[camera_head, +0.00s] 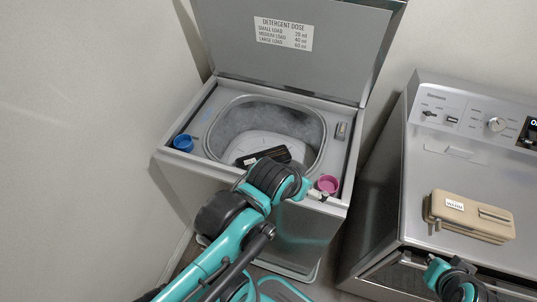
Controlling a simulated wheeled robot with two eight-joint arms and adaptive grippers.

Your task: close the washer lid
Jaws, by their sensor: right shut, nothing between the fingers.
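The washer (180,172) stands in the middle with its grey lid (345,60) raised, leaning up at the back. The tub (222,128) is uncovered. A detergent label (284,33) is on the lid's inner face. My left arm comes up from the lower left, its wrist over the washer's front edge. My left gripper (265,160) is low in front of the lid and apart from it; its fingers are hard to make out. My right gripper (448,278) is at the bottom right, by the neighbouring machine, shut and empty, partly hidden by its wrist and cables.
A blue cup (183,142) and a pink cup (328,184) sit on the washer's rim. A second machine (425,178) stands at the right with a tan case (470,216) on top. A wall (80,120) is close on the left.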

